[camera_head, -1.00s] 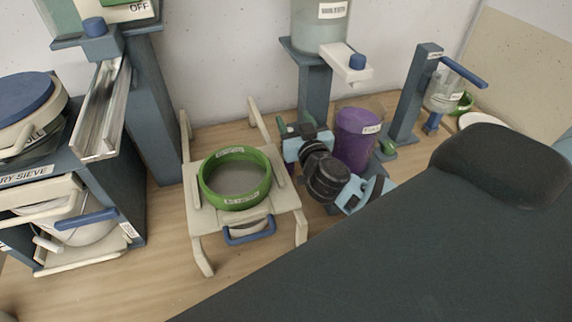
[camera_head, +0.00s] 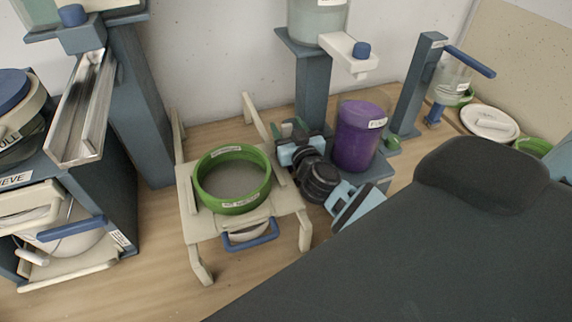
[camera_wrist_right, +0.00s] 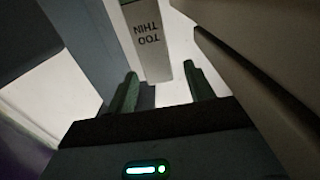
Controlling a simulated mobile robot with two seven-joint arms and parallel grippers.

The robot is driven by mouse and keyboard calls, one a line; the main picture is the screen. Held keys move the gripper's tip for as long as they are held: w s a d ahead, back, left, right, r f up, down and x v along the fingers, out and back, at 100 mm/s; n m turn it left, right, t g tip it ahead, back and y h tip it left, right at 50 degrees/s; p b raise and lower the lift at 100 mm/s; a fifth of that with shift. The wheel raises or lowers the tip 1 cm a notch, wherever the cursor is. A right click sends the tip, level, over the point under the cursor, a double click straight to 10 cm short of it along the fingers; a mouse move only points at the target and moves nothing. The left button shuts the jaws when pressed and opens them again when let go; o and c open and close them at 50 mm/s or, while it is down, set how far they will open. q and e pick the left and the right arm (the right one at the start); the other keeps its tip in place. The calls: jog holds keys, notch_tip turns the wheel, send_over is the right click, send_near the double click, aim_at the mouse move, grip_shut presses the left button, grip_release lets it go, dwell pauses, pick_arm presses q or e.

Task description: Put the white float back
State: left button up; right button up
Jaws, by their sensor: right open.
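A white block marked "TOO THIN" (camera_wrist_right: 148,40) shows upside down in the right wrist view, ahead of my right gripper and between the lines of its fingers. I cannot tell whether this block is the white float. My right gripper (camera_head: 292,130) is in the head view, between the sieve stand and the purple bucket, partly hidden by its own wrist. In the right wrist view its two green fingers (camera_wrist_right: 160,92) are apart with nothing clearly held between them. My left gripper is not in view.
A green-rimmed sieve (camera_head: 233,205) sits on a cream stand (camera_head: 190,232). A purple bucket (camera_head: 356,145) stands right of my right gripper, near a blue-grey column (camera_head: 313,92). A white lid-like disc (camera_head: 508,134) lies at the back right.

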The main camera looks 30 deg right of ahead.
jog(key=shift+x, duration=1.45)
jog(key=shift+c, duration=0.2)
grip_shut()
